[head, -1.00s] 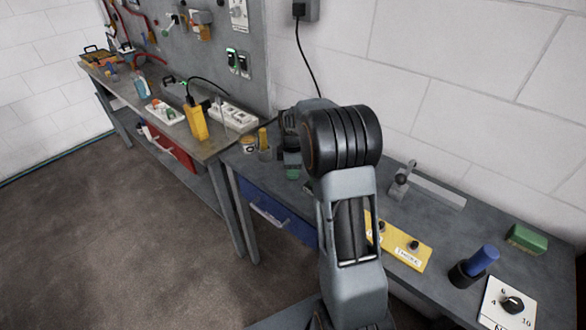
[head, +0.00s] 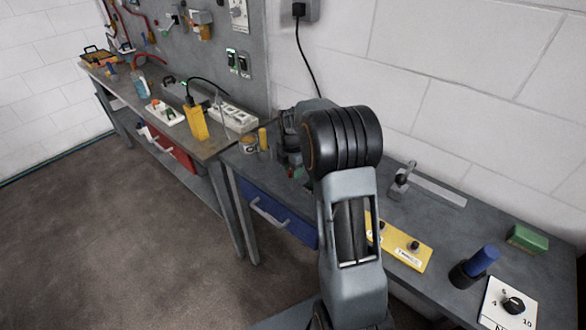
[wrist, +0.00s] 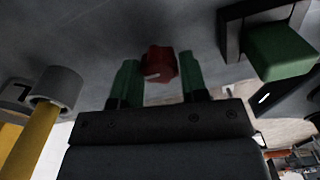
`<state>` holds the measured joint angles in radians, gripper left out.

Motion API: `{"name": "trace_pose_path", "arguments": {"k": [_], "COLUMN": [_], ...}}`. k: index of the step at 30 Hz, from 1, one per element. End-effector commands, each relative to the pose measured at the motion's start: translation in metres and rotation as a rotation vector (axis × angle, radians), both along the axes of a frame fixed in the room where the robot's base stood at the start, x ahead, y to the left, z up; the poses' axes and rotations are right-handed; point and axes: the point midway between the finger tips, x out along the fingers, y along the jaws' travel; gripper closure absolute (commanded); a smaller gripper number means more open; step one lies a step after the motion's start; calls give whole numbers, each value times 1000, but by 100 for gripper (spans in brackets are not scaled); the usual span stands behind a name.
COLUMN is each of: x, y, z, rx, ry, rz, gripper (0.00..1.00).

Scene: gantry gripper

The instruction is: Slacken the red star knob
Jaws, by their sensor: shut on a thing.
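The red star knob (wrist: 158,62) is in the middle of the wrist view, between the two green fingertips of my gripper (wrist: 160,80). The fingers reach it from both sides and my gripper is shut on it. A pale mark shows on its near face. My arm hides most of the gripper and the knob there.
A yellow panel (head: 407,252), blue-handled tool (head: 483,258) and dial plate (head: 509,304) lie right of my arm.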

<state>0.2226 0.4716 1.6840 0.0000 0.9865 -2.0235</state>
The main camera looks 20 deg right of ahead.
Motion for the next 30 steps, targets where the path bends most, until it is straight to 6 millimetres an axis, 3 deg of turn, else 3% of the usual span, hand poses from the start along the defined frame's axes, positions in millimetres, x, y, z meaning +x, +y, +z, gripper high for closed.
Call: {"name": "trace_pose_path", "arguments": {"k": [15,16,18,24,30], "x": [2,2,2,1,1], "y": [0,0,0,0,0], "z": [3,3,3,2,1], "rx": [-2,-2,-2,-1,-1], "ry": [-11,-11,-10,-4,-2], "rz": [19,19,19,17,16], "gripper": [83,59,52,35,35]}}
